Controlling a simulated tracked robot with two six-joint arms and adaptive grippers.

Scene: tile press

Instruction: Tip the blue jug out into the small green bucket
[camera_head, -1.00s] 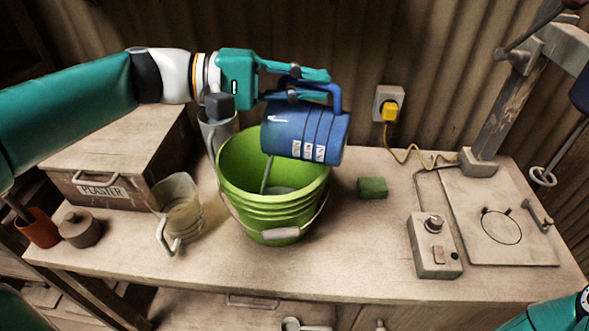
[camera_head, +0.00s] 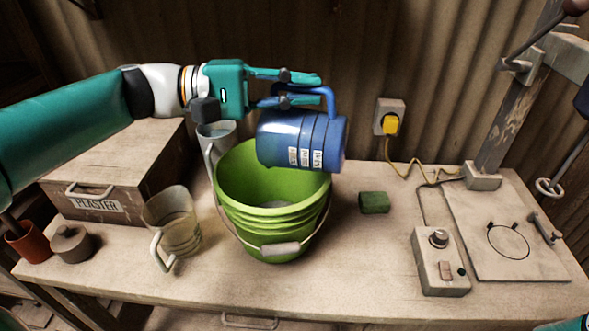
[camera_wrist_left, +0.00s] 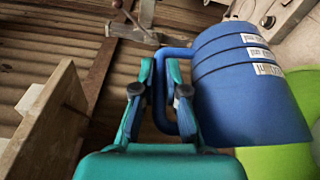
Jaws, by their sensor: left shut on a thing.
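The blue jug (camera_head: 300,140) lies on its side in the air over the small green bucket (camera_head: 275,232), its handle on top. My left gripper (camera_head: 308,89) is shut on the jug's handle; the left wrist view shows the handle (camera_wrist_left: 166,105) between the fingers. The jug's mouth is toward the left and its opening is hidden. The bucket stands upright on the bench, with a greyish patch at its bottom. No stream shows between jug and bucket. My right gripper is out of view; only a bit of that arm shows at the bottom right.
A clear jug (camera_head: 178,235) stands left of the bucket, and a grey jug (camera_head: 216,133) behind it. A plaster box (camera_head: 105,170) is at the left. The bench front is clear.

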